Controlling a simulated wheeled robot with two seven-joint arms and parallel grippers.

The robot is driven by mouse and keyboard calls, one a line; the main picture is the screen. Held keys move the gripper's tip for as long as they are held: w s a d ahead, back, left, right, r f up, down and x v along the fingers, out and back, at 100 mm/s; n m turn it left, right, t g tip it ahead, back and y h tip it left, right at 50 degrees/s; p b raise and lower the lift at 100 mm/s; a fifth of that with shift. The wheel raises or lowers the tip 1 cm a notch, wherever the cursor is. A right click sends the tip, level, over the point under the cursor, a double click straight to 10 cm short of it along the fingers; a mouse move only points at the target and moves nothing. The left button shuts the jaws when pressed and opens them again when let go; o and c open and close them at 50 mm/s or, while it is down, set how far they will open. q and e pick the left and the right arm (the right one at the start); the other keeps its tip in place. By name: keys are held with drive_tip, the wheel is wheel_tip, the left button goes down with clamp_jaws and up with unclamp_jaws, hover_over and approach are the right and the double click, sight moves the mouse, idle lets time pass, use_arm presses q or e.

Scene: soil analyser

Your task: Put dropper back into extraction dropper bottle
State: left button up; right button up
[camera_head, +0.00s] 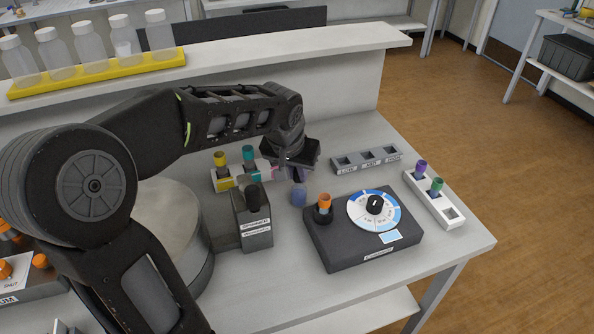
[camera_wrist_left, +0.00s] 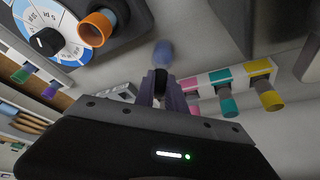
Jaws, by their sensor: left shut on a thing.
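My left gripper (camera_head: 291,166) points down over the bench between the grey holder and the dial device. It is shut on a small dark piece, seemingly the dropper's top (camera_wrist_left: 161,80), seen between the fingers in the left wrist view. Just below the fingertips is a bluish, see-through rounded body (camera_head: 298,195), probably the dropper bottle; it also shows in the left wrist view (camera_wrist_left: 163,53). I cannot tell whether the dropper's tip is inside it. A grey labelled holder (camera_head: 256,236) stands to the left, with a black-topped piece (camera_head: 253,194) in it. My right gripper is not in view.
A dark device (camera_head: 345,251) with a dial (camera_head: 374,209) and an orange-capped vial (camera_head: 324,203) stands right of the gripper. Behind are a rack with coloured caps (camera_head: 220,159) and a grey three-slot rack (camera_head: 366,159). A white rack (camera_head: 418,188) is near the right edge.

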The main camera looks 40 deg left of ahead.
use_arm(q)
drive_tip(key=shift+f, duration=0.5)
drive_tip(key=o, duration=0.8)
drive_tip(key=shift+r, duration=0.1)
drive_tip(key=shift+b+v, duration=0.3)
drive_tip(key=shift+v, duration=3.6)
